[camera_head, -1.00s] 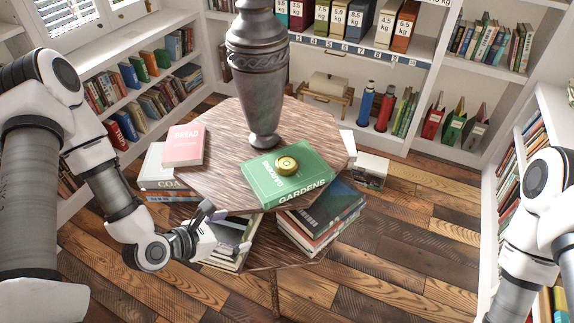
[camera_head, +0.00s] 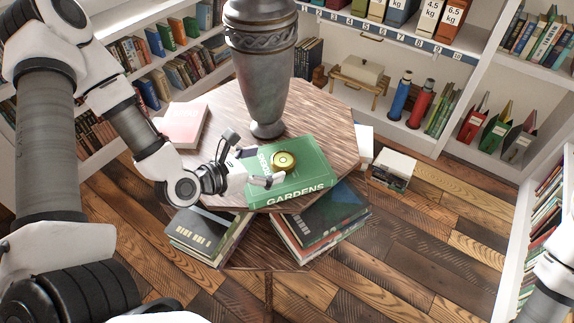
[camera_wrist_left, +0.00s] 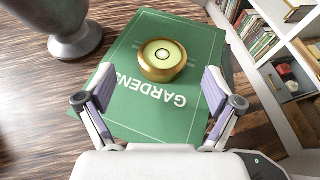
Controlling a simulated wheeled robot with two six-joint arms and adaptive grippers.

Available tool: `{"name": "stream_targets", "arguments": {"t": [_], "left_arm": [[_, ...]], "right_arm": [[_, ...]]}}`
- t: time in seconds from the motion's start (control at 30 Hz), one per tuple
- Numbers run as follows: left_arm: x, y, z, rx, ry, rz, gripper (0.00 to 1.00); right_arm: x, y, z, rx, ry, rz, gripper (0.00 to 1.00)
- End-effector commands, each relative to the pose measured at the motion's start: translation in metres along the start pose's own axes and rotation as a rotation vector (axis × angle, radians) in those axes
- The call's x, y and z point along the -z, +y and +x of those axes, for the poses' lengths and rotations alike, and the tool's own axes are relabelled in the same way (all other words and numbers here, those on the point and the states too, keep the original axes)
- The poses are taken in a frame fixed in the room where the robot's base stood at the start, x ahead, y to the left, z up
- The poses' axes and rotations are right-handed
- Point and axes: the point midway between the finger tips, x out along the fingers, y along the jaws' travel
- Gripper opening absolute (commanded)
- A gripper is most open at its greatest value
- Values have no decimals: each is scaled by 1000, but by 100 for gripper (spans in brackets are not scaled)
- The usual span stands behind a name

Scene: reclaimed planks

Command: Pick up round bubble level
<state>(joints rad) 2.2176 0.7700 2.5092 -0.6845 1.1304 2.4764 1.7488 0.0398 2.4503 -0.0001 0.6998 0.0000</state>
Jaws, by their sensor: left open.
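The round bubble level (camera_head: 283,161) is a short brass cylinder with a yellow-green top. It lies on the green book (camera_head: 308,176) marked GARDENS, near the front edge of the wooden table. In the left wrist view the level (camera_wrist_left: 162,60) sits ahead of my left gripper (camera_wrist_left: 158,97), whose two fingers are spread wide with nothing between them but the book cover. In the head view my left gripper (camera_head: 256,168) is over the left part of the book, just left of the level. My right gripper is not in view.
A tall dark metal vase (camera_head: 263,75) stands on the table (camera_head: 332,125) behind the level. A pink book (camera_head: 184,125) lies at the table's left. Book stacks (camera_head: 322,215) lie below the tabletop. Shelves line the walls. The table's right side is clear.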

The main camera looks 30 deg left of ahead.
Motion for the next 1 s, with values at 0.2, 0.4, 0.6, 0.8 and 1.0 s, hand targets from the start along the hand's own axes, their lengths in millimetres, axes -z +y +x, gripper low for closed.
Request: {"name": "stream_targets", "arguments": {"t": [0.2, 0.4, 0.6, 0.8, 1.0], "left_arm": [[6, -1, 19, 0, -2, 4, 91], [-1, -3, 44, 0, 4, 8, 91], [-3, -3, 57, -1, 1, 0, 91], [-3, -3, 57, -1, 1, -1, 74], [-3, -3, 56, -1, 1, -1, 23]], "right_arm": [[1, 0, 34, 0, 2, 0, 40], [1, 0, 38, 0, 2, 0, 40], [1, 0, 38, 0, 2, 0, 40], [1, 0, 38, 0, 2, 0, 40], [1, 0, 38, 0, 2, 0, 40]]}}
